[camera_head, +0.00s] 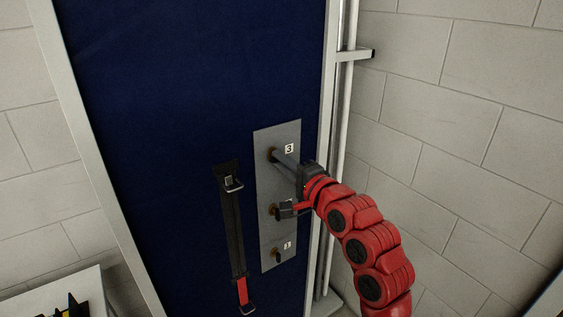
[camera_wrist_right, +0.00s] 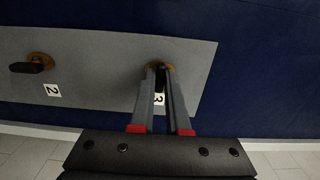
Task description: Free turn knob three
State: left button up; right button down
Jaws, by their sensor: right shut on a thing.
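A grey metal plate (camera_head: 264,190) on the blue panel carries a column of knobs with number labels. Knob three (camera_head: 271,152) is at the top, next to the label 3 (camera_head: 289,148). My right gripper (camera_head: 276,156) reaches it from the lower right, its fingers shut on the knob. In the wrist view, the dark knob three (camera_wrist_right: 160,70) sits on an orange-brown base between the two grey fingertips (camera_wrist_right: 160,74), and the fingers partly hide it. My left gripper is in neither view.
Knob two (camera_wrist_right: 28,67) sticks out beside its label 2 (camera_wrist_right: 52,90). Knob one (camera_head: 278,257) is at the plate's lower end. A black and red strap (camera_head: 232,225) hangs left of the plate. White pipes (camera_head: 345,110) and a block wall (camera_head: 450,110) stand to the right.

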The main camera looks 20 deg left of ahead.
jog(key=n+b, duration=1.8)
jog(key=b, duration=0.5)
jog(key=shift+f, duration=0.1)
jog(key=c, duration=0.9)
grip_release()
